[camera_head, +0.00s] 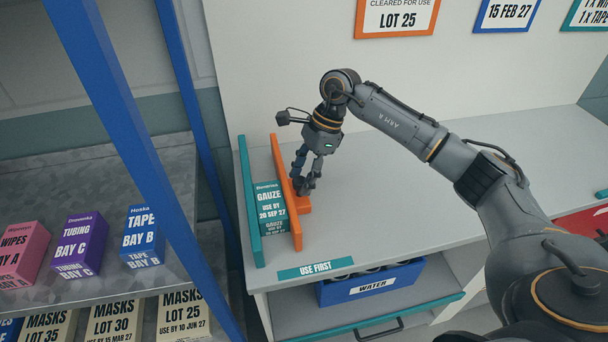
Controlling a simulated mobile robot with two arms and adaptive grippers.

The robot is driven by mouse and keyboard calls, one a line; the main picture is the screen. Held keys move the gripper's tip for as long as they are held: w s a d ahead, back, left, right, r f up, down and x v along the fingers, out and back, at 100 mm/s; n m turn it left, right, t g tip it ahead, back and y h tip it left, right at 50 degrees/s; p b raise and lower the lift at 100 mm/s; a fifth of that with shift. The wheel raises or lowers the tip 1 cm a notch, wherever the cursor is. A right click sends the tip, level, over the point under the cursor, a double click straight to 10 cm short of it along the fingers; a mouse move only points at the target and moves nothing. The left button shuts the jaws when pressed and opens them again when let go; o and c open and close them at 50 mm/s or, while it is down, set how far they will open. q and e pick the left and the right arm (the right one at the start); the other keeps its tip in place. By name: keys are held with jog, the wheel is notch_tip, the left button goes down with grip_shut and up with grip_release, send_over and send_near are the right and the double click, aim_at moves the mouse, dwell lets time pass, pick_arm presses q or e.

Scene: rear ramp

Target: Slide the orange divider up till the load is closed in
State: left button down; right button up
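The orange divider (279,166) stands upright on the shelf top, with a low orange foot (304,205) on its right side. The load is a teal gauze box (271,217), standing between the divider and an upright teal panel (249,207) on its left. The divider is close along the box's right side; I cannot tell whether they touch. My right gripper (304,187) points down just right of the divider, above its foot. Its fingers are together with nothing visible between them, and its tips are at or very near the divider. My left gripper is not in view.
A teal "USE FIRST" label (315,268) lies at the counter's front edge. A blue water crate (371,285) sits below. Blue posts and a rack with a tape box (143,238) and other boxes stand at the left. The counter (400,205) right of the gripper is clear.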

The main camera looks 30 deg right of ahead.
jog(key=shift+d+r, duration=0.1)
jog(key=shift+r, duration=0.05)
jog(key=v, duration=1.1)
jog(key=shift+d+r, duration=0.15)
jog(key=shift+r, duration=0.2)
